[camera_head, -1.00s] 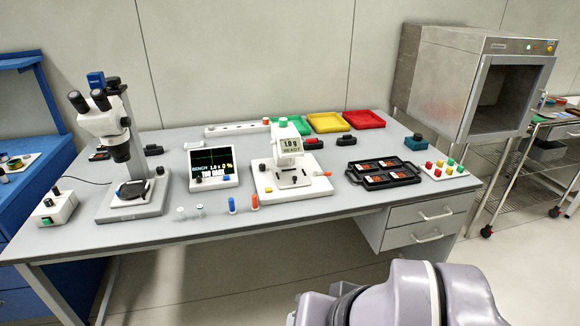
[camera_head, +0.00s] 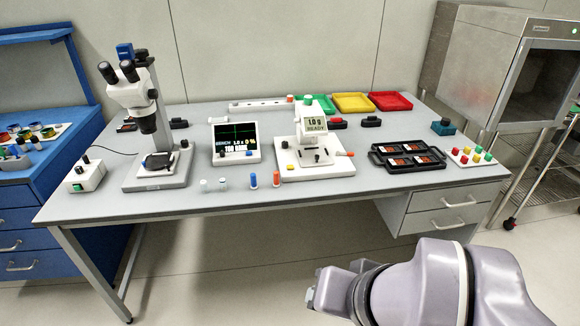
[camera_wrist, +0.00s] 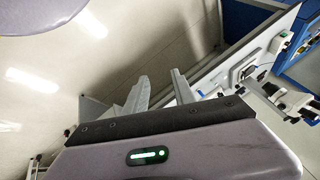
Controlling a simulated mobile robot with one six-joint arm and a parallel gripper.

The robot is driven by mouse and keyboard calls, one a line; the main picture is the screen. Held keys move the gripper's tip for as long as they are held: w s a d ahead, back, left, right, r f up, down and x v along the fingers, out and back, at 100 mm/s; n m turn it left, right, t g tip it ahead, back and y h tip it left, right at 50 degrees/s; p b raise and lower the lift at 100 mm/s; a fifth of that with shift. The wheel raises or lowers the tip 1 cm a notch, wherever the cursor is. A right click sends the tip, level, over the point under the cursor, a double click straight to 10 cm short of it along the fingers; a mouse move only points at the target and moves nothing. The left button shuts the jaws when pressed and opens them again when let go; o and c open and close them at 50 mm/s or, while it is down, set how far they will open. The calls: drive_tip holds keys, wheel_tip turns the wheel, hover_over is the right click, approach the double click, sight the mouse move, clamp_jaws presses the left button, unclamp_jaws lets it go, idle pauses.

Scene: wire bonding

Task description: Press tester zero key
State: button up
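The tester (camera_head: 318,170) stands on the middle of the white table, a white unit on a flat base. I cannot read which key is zero. My gripper (camera_wrist: 160,78) shows two separated fingers in the wrist view with nothing between them. It is well away from the tester, in front of the table.
A microscope (camera_head: 140,95) and a dark-screened monitor (camera_head: 236,143) stand left of the tester. A black tray (camera_head: 408,164) and a board of coloured buttons (camera_head: 472,156) are at right. Small upright pegs (camera_head: 254,181) line the front edge. Open floor lies before the table.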

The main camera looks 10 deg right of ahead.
clamp_jaws()
idle(1.5)
